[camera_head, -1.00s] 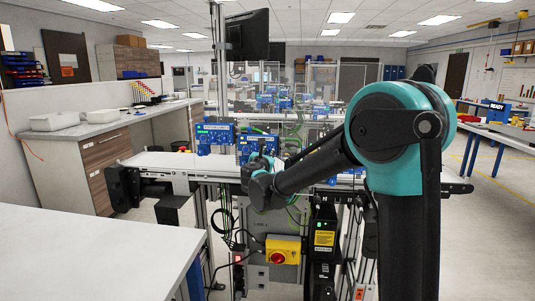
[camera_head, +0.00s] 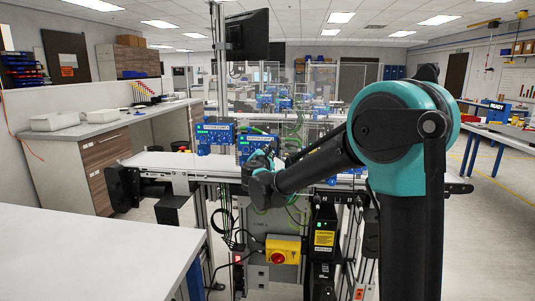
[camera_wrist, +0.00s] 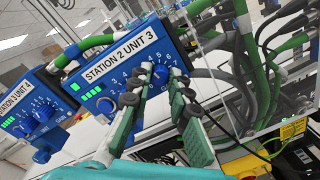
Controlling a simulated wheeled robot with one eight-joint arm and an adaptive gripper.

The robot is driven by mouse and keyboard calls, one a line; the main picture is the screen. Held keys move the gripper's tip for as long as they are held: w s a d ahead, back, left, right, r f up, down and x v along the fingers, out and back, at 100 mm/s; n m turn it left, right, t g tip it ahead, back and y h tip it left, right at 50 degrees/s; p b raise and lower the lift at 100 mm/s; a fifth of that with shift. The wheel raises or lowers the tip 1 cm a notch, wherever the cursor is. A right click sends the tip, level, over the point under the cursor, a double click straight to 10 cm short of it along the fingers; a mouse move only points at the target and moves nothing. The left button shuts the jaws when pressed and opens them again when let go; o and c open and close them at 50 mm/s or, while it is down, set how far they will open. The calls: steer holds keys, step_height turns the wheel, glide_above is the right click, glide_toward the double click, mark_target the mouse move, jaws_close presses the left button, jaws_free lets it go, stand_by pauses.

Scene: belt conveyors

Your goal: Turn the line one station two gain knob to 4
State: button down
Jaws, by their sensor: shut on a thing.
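In the wrist view, a blue control box labelled "STATION 2 UNIT 3" (camera_wrist: 120,62) carries numbered dials and lit green bars. My gripper (camera_wrist: 161,78) has its two green-padded fingers on either side of the right-hand blue knob (camera_wrist: 160,74), shut on it. A "GAIN" label is partly visible by this knob. The left finger partly covers the box's other blue knob (camera_wrist: 129,100). The knob's pointer is too small to read surely. In the head view my gripper reaches the right one of two blue boxes (camera_head: 252,140), and the knob is hidden there.
A second blue box (camera_wrist: 30,105) with its own knobs stands to the left in the wrist view. Green and grey cables (camera_wrist: 240,60) run close on the right. Below the white conveyor (camera_head: 160,162) is a yellow box with a red switch (camera_head: 282,250).

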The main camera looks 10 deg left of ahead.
steer(key=shift+m, duration=1.1)
steer(key=c, duration=1.7)
jaws_free()
steer(key=shift+s, duration=0.1)
steer(key=s, duration=1.1)
steer(key=shift+s+a+r, duration=0.15)
steer(key=shift+s+a, duration=0.2)
steer(key=shift+s, duration=0.05)
